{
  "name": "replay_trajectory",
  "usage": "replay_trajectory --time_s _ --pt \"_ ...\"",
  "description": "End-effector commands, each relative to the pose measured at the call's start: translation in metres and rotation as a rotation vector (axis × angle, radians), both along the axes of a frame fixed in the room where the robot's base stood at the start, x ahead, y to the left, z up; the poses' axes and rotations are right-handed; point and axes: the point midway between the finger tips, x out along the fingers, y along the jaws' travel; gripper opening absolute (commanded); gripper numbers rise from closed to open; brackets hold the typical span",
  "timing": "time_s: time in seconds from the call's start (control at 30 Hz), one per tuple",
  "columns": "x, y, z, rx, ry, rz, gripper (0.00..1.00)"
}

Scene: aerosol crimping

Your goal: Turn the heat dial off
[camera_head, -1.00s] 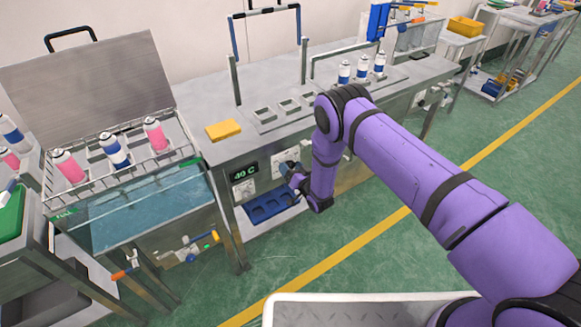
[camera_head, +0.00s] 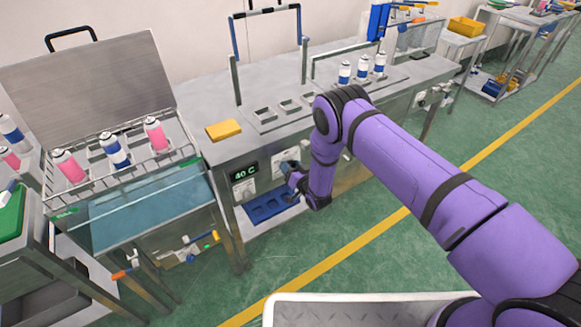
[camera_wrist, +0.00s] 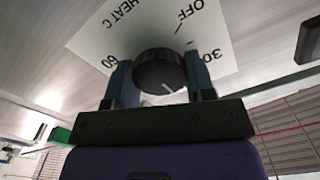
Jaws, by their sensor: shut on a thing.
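The heat dial is a round black knob (camera_wrist: 160,70) with a white pointer line, on a white label plate (camera_wrist: 150,30) in the wrist view. The plate reads HEAT C, OFF, 30 and 60, seen upside down. The pointer line shows at the knob's lower right; I cannot tell which mark it is set to. My gripper (camera_wrist: 158,80) has one finger on each side of the knob and is shut on it. In the head view my gripper (camera_head: 288,170) is at the bench front, hiding the dial. A green display (camera_head: 245,171) beside it reads 40 C.
A water bath (camera_head: 150,210) with a rack of cans stands to the left. A blue tray (camera_head: 270,206) lies on the shelf below my gripper. A yellow block (camera_head: 223,130) and several cans stand on the bench top (camera_head: 200,155). The green floor in front is clear.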

Motion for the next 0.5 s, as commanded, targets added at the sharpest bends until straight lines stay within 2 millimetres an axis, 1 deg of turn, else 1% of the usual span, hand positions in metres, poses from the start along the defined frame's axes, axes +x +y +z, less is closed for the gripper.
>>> replay_trajectory --time_s 0.27,0.5 --pt "-0.0006 0.0007 0.0002 -0.136 -0.092 0.001 0.26" --pt "-0.0008 0.0010 0.0002 -0.320 -0.216 0.001 0.26"
